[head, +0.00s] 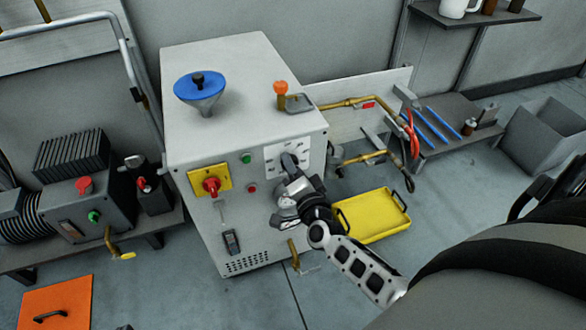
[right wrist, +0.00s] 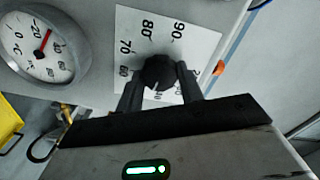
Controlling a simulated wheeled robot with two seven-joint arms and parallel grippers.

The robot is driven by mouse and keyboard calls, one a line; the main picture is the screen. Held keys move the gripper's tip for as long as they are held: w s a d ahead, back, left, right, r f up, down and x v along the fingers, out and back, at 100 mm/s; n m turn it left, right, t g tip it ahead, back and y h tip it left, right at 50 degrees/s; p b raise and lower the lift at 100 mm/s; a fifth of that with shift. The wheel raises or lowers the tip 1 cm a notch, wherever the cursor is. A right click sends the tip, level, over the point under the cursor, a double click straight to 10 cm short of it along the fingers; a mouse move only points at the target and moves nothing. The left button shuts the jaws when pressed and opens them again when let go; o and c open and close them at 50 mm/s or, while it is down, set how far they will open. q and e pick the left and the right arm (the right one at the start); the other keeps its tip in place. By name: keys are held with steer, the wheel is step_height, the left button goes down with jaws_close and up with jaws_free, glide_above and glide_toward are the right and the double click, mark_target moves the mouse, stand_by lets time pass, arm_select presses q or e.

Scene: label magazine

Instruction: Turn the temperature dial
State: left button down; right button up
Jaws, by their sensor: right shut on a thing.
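The temperature dial is a dark round knob (right wrist: 158,72) on a white scale plate (right wrist: 135,30) with printed numbers such as 70, 80 and 90. In the head view the scale plate (head: 273,155) is on the front of a white cabinet (head: 250,75), at its upper right. My right gripper (right wrist: 158,85) has one finger on each side of the knob and is shut on it. In the head view my right gripper (head: 292,168) reaches the plate from below right and hides part of the knob. My left gripper is not in view.
A round gauge (right wrist: 40,45) with a red needle is close beside the plate. The cabinet front also has a red switch on a yellow plate (head: 196,178) and a green button (head: 246,158). A yellow tray (head: 372,222) lies on the floor to the right.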

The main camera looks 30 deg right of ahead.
steer(key=m, duration=0.3)
steer(key=shift+b, duration=0.4)
steer(key=shift+m, duration=0.3)
steer(key=o, duration=1)
